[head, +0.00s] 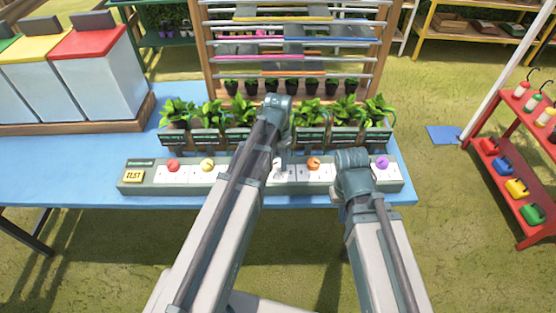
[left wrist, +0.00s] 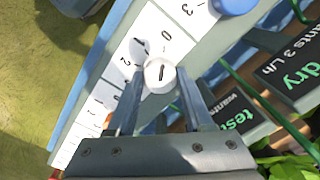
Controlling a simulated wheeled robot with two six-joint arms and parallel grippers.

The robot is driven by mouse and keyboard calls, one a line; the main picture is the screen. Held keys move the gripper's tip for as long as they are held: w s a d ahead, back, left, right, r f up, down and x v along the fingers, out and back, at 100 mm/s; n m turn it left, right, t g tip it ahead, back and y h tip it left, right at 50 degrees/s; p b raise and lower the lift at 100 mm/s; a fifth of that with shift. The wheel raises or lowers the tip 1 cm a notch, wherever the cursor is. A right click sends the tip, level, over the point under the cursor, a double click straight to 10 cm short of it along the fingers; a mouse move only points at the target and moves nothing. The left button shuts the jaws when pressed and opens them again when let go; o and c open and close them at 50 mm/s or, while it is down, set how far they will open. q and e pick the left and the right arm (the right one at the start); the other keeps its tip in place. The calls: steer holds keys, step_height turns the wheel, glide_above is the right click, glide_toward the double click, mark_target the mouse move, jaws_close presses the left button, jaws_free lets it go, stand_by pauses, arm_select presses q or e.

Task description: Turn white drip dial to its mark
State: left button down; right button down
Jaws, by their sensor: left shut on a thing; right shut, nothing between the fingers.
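The white drip dial (left wrist: 160,76) sits on a white numbered plate and has a short dark line on its face. Digits 0, 1 and 2 are printed near it in the left wrist view. My left gripper (left wrist: 158,92) is shut on the white dial, one finger on each side. In the head view, my left gripper (head: 281,152) reaches down to the white dial (head: 277,163) on the long grey-green panel (head: 225,181). My right gripper (head: 345,196) is shut and empty at the panel's front right; its fingertips are mostly hidden.
Red (head: 172,166), yellow (head: 207,164), orange (head: 313,164) and purple (head: 382,162) dials share the panel. A blue dial (left wrist: 236,4) is close to my left gripper. Potted plants (head: 345,112) with signs stand just behind.

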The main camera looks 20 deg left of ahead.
mark_target(278, 162)
arm_select(q)
steer(key=shift+c, duration=1.4)
jaws_free()
steer(key=shift+r, duration=0.15)
step_height(278, 162, up, 14)
steer(key=p, duration=1.4)
steer(key=shift+f, duration=0.25)
steer(key=s+d+n+y, duration=0.1)
steer(key=s+d+n, duration=0.1)
steer(key=s+d, duration=0.8)
steer(key=s, duration=0.4)
steer(key=shift+s+d, duration=0.25)
steer(key=shift+d, duration=0.05)
